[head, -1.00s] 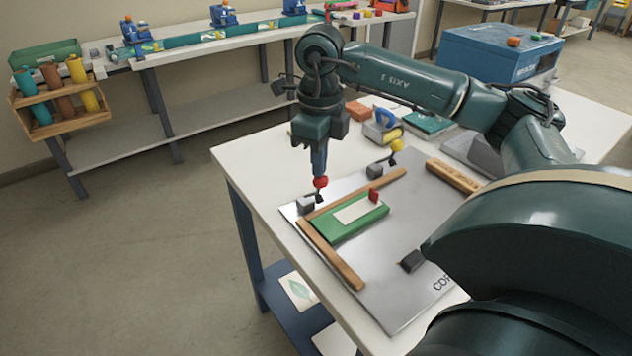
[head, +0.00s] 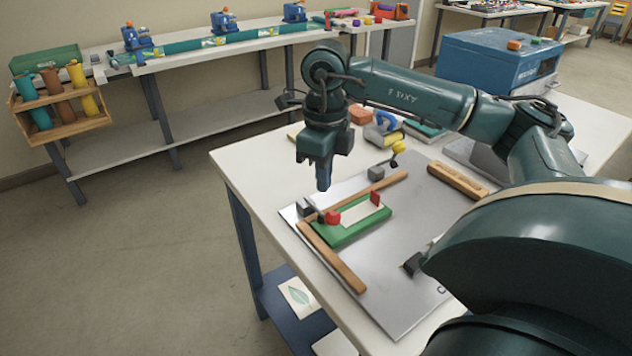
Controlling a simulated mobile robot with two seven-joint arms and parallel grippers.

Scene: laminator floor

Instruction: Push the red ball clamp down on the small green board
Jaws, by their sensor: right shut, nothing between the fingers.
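The red ball clamp (head: 333,217) is folded low, its ball at the left corner of the small green board (head: 345,232). Its grey block (head: 304,207) stands just left of the board. Whether the ball's arm touches the board is too small to tell. The board carries a white panel (head: 361,213) and a small red tab (head: 375,198). My right gripper (head: 323,187) points down with its fingers shut and empty, a little above the red ball and apart from it. My left gripper is not in view.
A metal plate (head: 400,306) bears wooden strips (head: 332,258) around the board. A yellow ball clamp (head: 398,147) stands upright behind it. A black block (head: 412,263) lies at the right. A blue machine (head: 500,62) stands at the table's back.

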